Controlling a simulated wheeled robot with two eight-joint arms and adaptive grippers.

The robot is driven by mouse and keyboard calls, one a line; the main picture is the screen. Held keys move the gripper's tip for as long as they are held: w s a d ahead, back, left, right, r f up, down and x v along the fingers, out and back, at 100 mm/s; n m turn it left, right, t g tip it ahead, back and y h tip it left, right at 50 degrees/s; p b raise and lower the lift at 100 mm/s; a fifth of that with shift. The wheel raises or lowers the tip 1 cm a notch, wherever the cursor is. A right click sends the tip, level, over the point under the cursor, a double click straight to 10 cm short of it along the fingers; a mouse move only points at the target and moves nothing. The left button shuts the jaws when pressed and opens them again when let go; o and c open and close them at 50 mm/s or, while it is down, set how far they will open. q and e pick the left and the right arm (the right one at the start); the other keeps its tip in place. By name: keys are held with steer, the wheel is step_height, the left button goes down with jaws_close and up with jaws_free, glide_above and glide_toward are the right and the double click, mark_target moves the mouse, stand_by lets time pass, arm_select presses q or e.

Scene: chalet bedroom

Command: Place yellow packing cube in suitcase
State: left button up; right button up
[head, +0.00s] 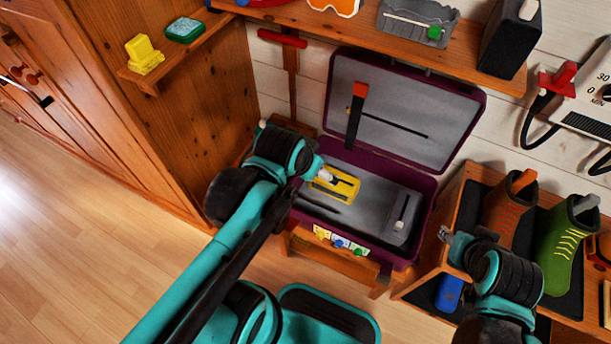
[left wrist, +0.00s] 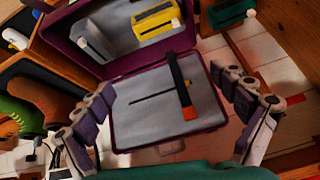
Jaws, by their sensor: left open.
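The yellow packing cube (head: 347,187) lies in the open purple suitcase (head: 430,200), at the left of its grey-lined base. It also shows in the left wrist view (left wrist: 153,22), in the base beside a grey item. My left gripper (head: 325,176) is at the suitcase's left side, over the cube's left end in the head view. The left wrist view shows its two fingers (left wrist: 160,82) spread wide with nothing between them; the cube lies beyond them. My right gripper (head: 457,247) is right of the suitcase, small and partly hidden by its wrist.
The suitcase lid (head: 400,105) stands raised, with an orange-tipped black strap (head: 356,112). A grey item (head: 403,215) lies in the base's right side. A shelf with an orange boot (head: 503,207) and green boot (head: 560,240) stands right. A wall shelf (head: 340,28) runs above.

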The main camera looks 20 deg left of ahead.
arm_select(q)
steer(key=s, duration=0.1)
steer(key=s+n, duration=0.1)
steer(key=s+n+t, duration=0.1)
steer(key=shift+s+f, duration=0.2)
steer(key=shift+f, duration=0.15)
stand_by(1.0)
